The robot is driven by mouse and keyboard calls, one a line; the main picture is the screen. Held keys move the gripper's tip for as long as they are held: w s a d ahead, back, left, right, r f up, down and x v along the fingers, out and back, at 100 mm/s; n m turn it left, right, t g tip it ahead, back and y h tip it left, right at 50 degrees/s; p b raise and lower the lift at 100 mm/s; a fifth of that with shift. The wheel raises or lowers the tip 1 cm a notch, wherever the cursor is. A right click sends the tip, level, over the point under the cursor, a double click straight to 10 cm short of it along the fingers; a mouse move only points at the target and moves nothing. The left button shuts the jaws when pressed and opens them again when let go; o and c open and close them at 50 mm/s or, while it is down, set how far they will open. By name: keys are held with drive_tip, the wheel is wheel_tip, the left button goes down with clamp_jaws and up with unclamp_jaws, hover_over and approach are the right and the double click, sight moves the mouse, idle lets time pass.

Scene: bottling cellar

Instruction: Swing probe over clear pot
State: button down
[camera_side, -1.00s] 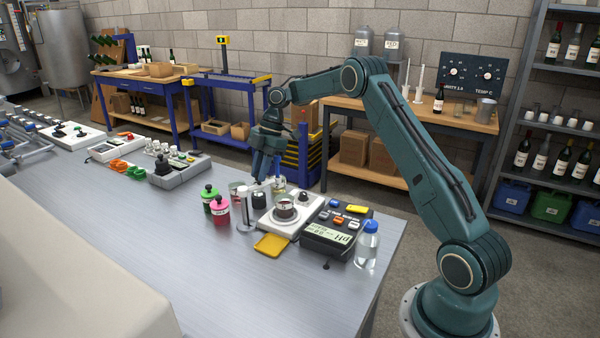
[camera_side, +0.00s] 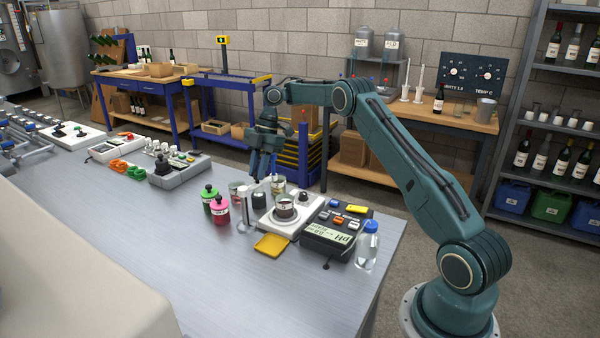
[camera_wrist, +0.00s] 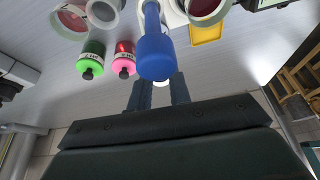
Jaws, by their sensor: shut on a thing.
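My gripper (camera_side: 263,175) hangs over the bench's back edge. In the wrist view, my gripper (camera_wrist: 160,88) is shut on the blue head of the probe (camera_wrist: 154,55), with a narrower part running toward the top edge. The probe's tip is out of that view and hard to make out from the side. In the side view, small pots stand near it: one at the left (camera_side: 236,189), one just right of my fingers (camera_side: 279,184), and one with dark contents (camera_side: 285,207) on a white stirrer. I cannot tell which is the clear pot.
A green bottle (camera_side: 208,194) and a pink bottle (camera_side: 221,212) stand left of a pale upright stand (camera_side: 245,221). The bench front is clear.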

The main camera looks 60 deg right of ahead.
idle(0.4)
drive_tip(key=c, duration=1.3)
unclamp_jaws()
drive_tip(key=shift+s+a+m, duration=0.1)
drive_tip(key=shift+s+m, duration=0.2)
drive_tip(key=shift+m, duration=0.3)
